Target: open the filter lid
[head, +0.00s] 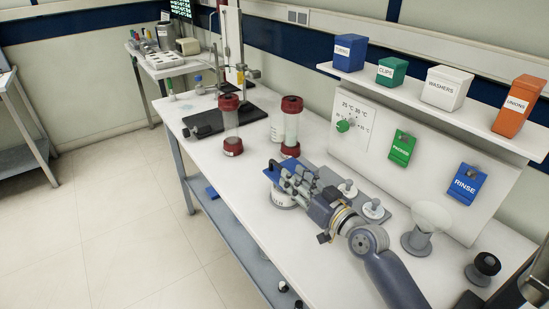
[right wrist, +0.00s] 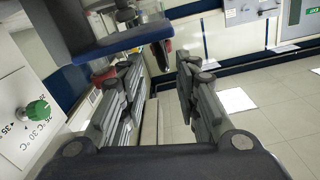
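The filter is a short white round vessel (head: 283,202) on the bench, with a blue lid (head: 272,174) on its top side. My right gripper (head: 292,177) is at the lid's right side and covers part of it and the vessel. In the right wrist view, a dark blue slab (right wrist: 125,42), which looks like the lid, crosses the top, above the left finger. The fingers (right wrist: 160,85) are apart, with nothing visible between them. I cannot tell whether a finger touches the lid or how far the lid is raised. My left gripper is not in view.
Two clear columns with dark red caps (head: 231,125) (head: 291,127) stand behind the filter. White knobbed pieces (head: 373,209) on a grey plate and a white funnel (head: 433,217) are to the right. A dial panel (head: 352,128) and labelled bins (head: 447,88) are behind. The bench's front left is clear.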

